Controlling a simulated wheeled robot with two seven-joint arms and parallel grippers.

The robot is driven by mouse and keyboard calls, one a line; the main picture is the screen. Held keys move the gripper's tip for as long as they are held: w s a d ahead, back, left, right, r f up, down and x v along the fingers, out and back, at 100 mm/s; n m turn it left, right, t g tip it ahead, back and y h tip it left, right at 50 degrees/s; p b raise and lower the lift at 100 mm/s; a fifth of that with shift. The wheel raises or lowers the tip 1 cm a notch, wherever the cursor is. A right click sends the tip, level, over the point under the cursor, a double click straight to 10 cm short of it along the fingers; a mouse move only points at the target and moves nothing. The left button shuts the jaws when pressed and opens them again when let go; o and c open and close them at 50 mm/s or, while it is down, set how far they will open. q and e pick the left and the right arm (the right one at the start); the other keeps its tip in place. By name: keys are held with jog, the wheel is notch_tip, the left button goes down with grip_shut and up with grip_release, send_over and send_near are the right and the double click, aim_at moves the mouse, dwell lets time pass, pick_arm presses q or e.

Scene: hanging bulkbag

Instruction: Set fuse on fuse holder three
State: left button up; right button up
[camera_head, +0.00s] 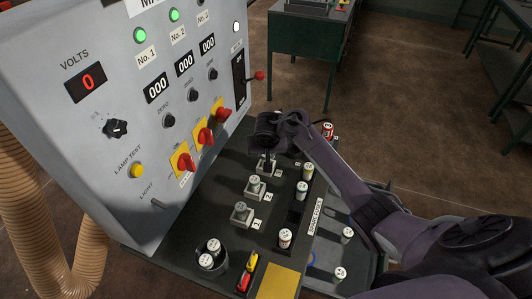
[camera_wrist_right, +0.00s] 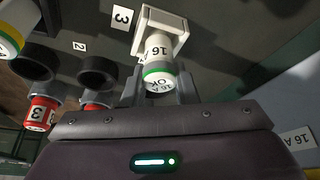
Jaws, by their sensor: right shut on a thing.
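My right gripper (camera_wrist_right: 158,88) is shut on a white fuse (camera_wrist_right: 158,60) with a green band, marked 16 A OK. The fuse's far end meets the square white fuse holder three (camera_wrist_right: 178,22), beside the label 3; I cannot tell how deeply it sits. In the head view my right gripper (camera_head: 267,148) is above fuse holder three (camera_head: 265,168), the farthest of the row, and its arm hides the fuse there. Fuse holder two (camera_head: 254,187) and fuse holder one (camera_head: 241,213) stand nearer, with grey round tops. My left gripper is not in view.
The grey control panel (camera_head: 100,195) with red switches rises close on the left. Spare white fuses (camera_head: 303,189) stand in a row to the right. A round cup (camera_head: 212,258) with fuses and a red-yellow tool (camera_head: 247,272) are at the front. Red fuses (camera_wrist_right: 41,113) show in the wrist view.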

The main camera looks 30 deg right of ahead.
jog(key=shift+f, duration=0.5)
jog(key=o, duration=0.7)
jog(key=p+v, duration=0.7)
jog(key=v, duration=0.4)
jog(key=shift+p, duration=0.35)
dwell(0.5)
